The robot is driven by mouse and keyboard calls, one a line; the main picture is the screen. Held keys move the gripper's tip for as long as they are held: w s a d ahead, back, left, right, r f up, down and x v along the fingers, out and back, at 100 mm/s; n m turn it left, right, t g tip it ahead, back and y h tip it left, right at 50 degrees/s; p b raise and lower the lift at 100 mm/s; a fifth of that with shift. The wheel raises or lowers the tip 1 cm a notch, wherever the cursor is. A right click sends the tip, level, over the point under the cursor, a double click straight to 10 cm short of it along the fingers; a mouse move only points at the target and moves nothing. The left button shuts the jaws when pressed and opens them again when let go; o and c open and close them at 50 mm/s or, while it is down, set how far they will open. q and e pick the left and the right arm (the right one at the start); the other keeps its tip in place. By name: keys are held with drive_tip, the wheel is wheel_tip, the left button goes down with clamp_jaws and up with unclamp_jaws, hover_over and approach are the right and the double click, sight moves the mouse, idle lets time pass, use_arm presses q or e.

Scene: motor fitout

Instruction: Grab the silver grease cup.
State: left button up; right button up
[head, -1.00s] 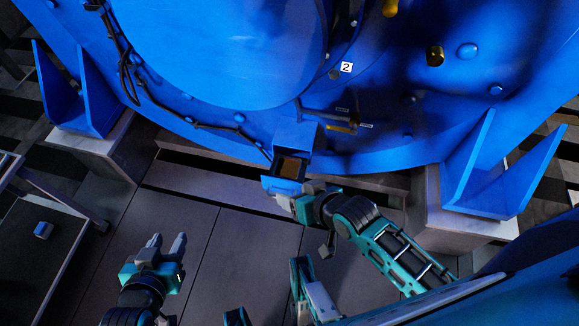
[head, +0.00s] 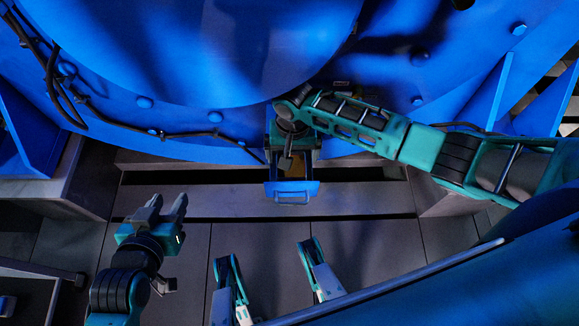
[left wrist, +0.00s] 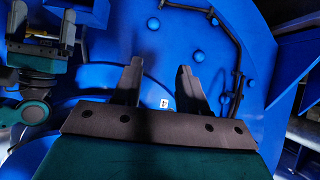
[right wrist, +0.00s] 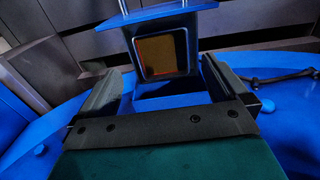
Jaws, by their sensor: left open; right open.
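I cannot make out a silver grease cup for certain in any view now. My left gripper (head: 166,205) is open and empty above the floor, left of the middle in the head view. Its open fingers (left wrist: 160,66) also show in the left wrist view, with the blue motor behind them. My right gripper (right wrist: 160,68) is open at a small blue box (right wrist: 178,92) on the motor. The box's square opening has an orange-brown inside and lies between the fingers.
The big blue motor (head: 180,60) fills the back, with a dark cable along its lower rim. The box's blue flap (head: 291,190) with a handle hangs out in front. A cart edge (head: 45,270) with a small greyish object (head: 7,305) is at far left.

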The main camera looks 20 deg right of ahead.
wheel_tip(320, 180, down, 3)
drive_tip(key=shift+r+b, duration=0.15)
drive_tip(key=shift+b, duration=0.45)
drive_tip(key=b, duration=0.3)
hover_over(291, 175)
wheel_tip(291, 175, down, 4)
drive_tip(key=shift+f, duration=0.2)
use_arm(q)
drive_tip(key=shift+d+f, duration=0.3)
drive_tip(key=shift+f, duration=0.35)
drive_tip(key=shift+d+f, duration=0.3)
drive_tip(key=shift+f, duration=0.3)
use_arm(e)
drive_tip(key=c, duration=0.9)
